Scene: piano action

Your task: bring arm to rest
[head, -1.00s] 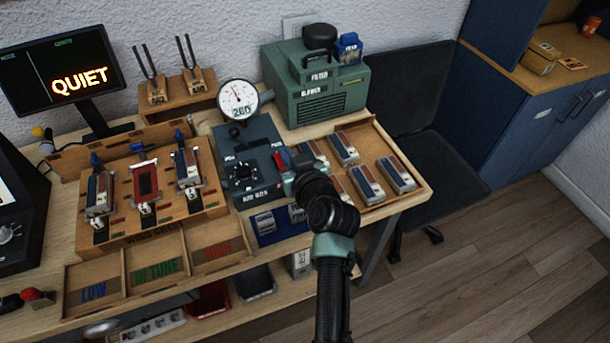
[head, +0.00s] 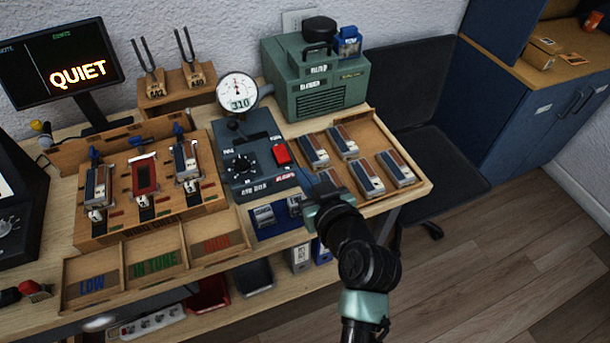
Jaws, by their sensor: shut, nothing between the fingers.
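My arm reaches in from the lower right of the head view. My gripper (head: 308,182) is at the front edge of the workbench (head: 300,237), right of the blue-grey control box (head: 246,160) and in front of the red button (head: 282,153). Its fingers point up and left and look apart from the button. The gripper is shut and holds nothing. The round dial (head: 237,91) on the control box reads 310. The monitor (head: 62,68) reads QUIET.
A wooden tray (head: 375,133) with several reed blocks lies right of the gripper. A blue tray (head: 278,222) lies left of it. A wooden rack (head: 120,230) and sorting bins (head: 155,262) fill the left. A dark chair (head: 440,150) stands right; the floor (head: 500,270) is clear.

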